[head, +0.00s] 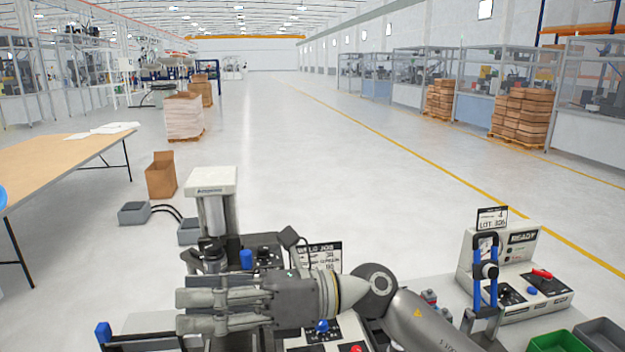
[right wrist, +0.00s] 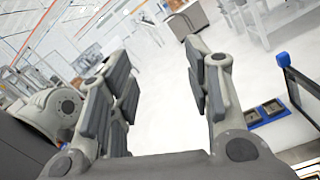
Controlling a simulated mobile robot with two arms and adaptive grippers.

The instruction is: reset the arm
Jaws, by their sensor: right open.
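My right arm comes in from the lower right in the head view, and its right gripper (head: 192,312) points left across the front of the workbench. In the right wrist view the right gripper (right wrist: 165,90) has its two sets of fingers spread apart with only pale floor between them, so it is open and empty. It lies in front of a grey press-like machine (head: 213,205) and hides part of the bench. My left gripper is not in view.
A panel marked READY (head: 520,265) with a blue-framed fixture (head: 486,270) stands at right. A green bin (head: 558,342) and a grey bin (head: 603,335) sit at lower right. A wooden table (head: 60,160) is at left, a cardboard box (head: 161,176) beyond the bench. The aisle floor is clear.

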